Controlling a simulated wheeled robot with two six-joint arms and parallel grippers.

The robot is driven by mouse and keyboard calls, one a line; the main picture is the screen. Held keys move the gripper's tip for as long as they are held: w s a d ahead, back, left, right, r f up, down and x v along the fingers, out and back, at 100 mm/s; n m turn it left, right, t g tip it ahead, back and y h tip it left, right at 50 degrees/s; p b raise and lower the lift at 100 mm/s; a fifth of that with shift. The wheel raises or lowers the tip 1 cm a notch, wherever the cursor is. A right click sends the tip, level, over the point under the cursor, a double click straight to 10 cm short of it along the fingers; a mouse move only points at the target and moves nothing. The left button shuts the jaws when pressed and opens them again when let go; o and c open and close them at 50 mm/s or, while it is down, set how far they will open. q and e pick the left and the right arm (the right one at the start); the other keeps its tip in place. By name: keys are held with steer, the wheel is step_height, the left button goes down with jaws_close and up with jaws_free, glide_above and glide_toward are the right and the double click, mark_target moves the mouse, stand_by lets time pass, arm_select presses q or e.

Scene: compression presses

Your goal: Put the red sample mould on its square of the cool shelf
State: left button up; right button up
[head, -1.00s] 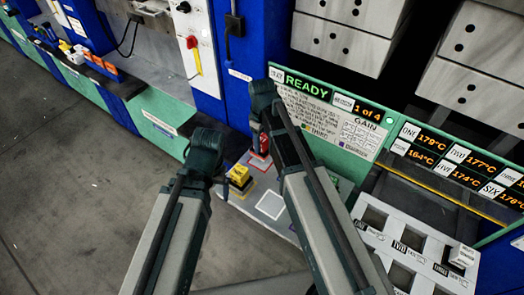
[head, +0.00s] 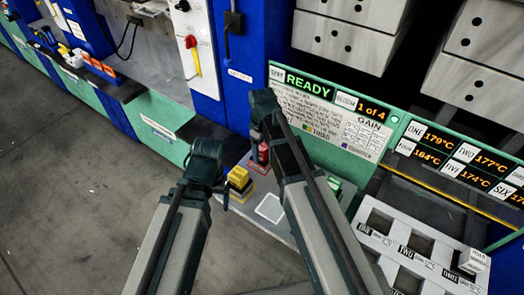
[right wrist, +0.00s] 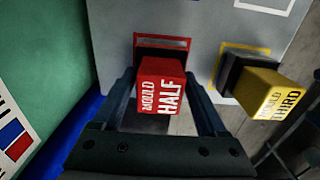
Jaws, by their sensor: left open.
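The red mould, marked HALF (right wrist: 163,88), stands upright on its dark base between the fingers of my right gripper (right wrist: 162,78) in the right wrist view. In the head view the red mould (head: 264,152) shows below my right gripper (head: 262,138), at the shelf's back. My left gripper (head: 224,192) is open and empty, left of the yellow mould.
The yellow mould, marked THIRD (right wrist: 272,98), stands on its yellow-outlined square beside the red one. An empty white-outlined square (head: 270,207) lies nearer. A green panel with a READY display (head: 309,83) rises behind the shelf. A white slotted rack (head: 415,250) stands at right.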

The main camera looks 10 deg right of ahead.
steer(key=shift+o, duration=0.5)
steer(key=shift+r, duration=0.1)
step_height(320, 180, up, 12)
steer(key=p, duration=1.2)
step_height(320, 180, down, 12)
steer(key=b, duration=1.2)
